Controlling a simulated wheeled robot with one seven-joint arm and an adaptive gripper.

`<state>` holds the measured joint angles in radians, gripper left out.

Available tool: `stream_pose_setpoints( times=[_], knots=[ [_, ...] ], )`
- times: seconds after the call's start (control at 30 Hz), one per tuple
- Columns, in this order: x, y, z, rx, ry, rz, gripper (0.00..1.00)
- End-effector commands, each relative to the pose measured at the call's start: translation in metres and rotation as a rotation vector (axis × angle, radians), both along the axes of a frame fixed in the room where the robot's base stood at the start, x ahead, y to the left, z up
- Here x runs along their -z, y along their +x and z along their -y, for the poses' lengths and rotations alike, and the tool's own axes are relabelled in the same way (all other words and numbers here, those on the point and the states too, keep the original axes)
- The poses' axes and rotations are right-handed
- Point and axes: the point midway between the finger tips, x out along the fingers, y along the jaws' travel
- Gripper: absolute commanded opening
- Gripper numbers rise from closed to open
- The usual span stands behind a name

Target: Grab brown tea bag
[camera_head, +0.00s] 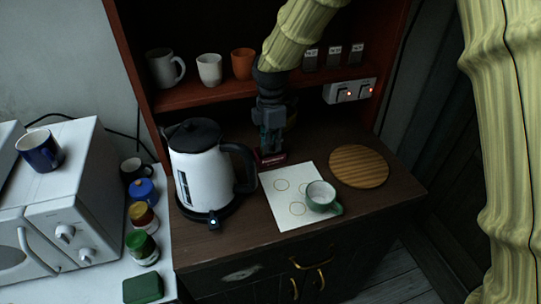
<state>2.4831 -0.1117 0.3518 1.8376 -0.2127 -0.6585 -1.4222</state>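I cannot make out a brown tea bag for certain. My gripper (271,148) points down below the shelf, behind the kettle and over the back of the dark wooden counter (235,240). A dark red item with pale lettering (272,158) lies right under the fingertips. I cannot tell whether they touch or hold it. The finger gap is too small and dark to read. Several small dark labelled containers (335,56) stand on the shelf to the right of my arm.
A white kettle (200,175) stands left of my gripper. A green-and-white cup (322,196) stands on a white sheet (280,205) with circles. A round wooden board (358,166) lies at right. Cups (209,69) line the shelf (190,97). A power strip (349,91) hangs at its edge.

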Motion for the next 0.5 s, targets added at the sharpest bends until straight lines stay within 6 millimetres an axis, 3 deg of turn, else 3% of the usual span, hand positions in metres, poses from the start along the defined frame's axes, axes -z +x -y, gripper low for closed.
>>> stream_pose_setpoints(
  times=[0.1, 0.23, 0.5],
  knots=[
    [0.0002, 0.0, -0.0002, 0.0, 0.0, 0.0, 0.1],
    [0.0001, 0.0001, -0.0004, 0.0, 0.0, 0.0, 0.0],
    [-0.0001, 0.0001, 0.0, 0.0, 0.0, 0.0, 0.0]
  ],
)
